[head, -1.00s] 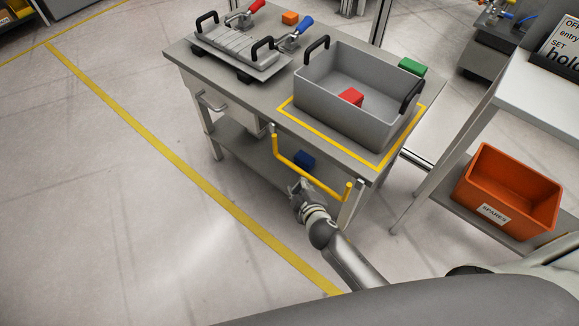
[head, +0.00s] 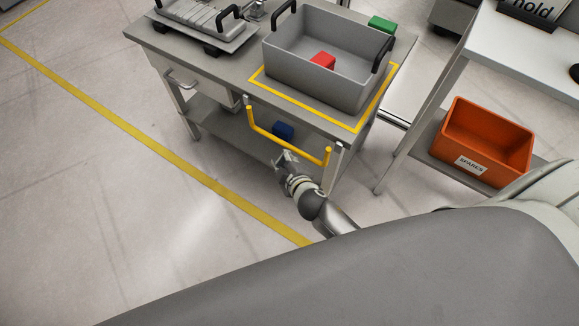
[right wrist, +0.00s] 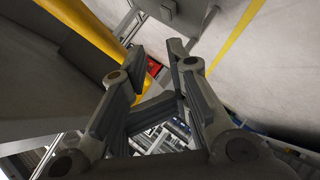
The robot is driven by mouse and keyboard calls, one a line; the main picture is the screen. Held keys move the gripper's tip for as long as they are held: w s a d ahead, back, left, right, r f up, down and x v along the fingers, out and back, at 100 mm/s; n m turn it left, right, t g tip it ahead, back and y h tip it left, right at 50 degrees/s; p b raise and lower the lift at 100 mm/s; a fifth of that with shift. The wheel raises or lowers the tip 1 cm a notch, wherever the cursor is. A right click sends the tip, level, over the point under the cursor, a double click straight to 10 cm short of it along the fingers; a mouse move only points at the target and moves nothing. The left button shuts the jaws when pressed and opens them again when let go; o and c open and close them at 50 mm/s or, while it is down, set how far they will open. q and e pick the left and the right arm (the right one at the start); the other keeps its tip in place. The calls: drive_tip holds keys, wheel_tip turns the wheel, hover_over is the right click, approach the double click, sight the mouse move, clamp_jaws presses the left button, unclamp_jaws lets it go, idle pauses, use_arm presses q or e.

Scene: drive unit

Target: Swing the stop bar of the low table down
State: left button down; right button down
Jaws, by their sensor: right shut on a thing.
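The low table (head: 226,75) is a grey workbench with a lower shelf. Its yellow U-shaped stop bar (head: 270,140) is at the front, below the top's edge, between two short grey end pieces. The bar's long crosspiece shows lower in the picture than its two ends. My right gripper (head: 286,157) is at the middle of the crosspiece and shut on it. In the right wrist view the yellow bar (right wrist: 89,28) runs behind one finger of my right gripper (right wrist: 157,48); the contact itself is partly hidden. My left gripper is out of view.
On the table stand a grey bin (head: 318,85) with a red block (head: 322,61) and a grey handled fixture (head: 205,22). A blue block (head: 283,130) is on the lower shelf. An orange bin (head: 487,140) stands on the right-hand rack. The floor left is clear.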

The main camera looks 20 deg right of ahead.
drive_tip(key=v, duration=0.9)
drive_tip(key=shift+s+r, duration=0.15)
drive_tip(key=shift+s, duration=0.05)
drive_tip(key=s+d+f+m+g+p, duration=0.1)
drive_tip(key=s+d+f+m+g, duration=0.15)
drive_tip(key=s+f, duration=0.65)
drive_tip(key=s+d+f+m+g+p, duration=0.15)
drive_tip(key=s+f+g, duration=0.25)
drive_tip(key=f, duration=0.8)
drive_tip(key=s+d+f+m+g, duration=0.1)
drive_tip(key=s+f, duration=0.2)
drive_tip(key=s, duration=0.3)
drive_tip(key=s+d+f+m+g+p, duration=0.1)
drive_tip(key=s+f+m+g, duration=0.1)
drive_tip(key=s, duration=0.5)
drive_tip(key=s+d+f+m+g+p, duration=0.1)
drive_tip(key=s+d+f, duration=0.1)
drive_tip(key=s+f, duration=0.2)
drive_tip(key=s, duration=0.2)
drive_tip(key=shift+s+f+m, duration=0.3)
drive_tip(key=shift+s+f, duration=0.05)
drive_tip(key=shift+f, duration=0.05)
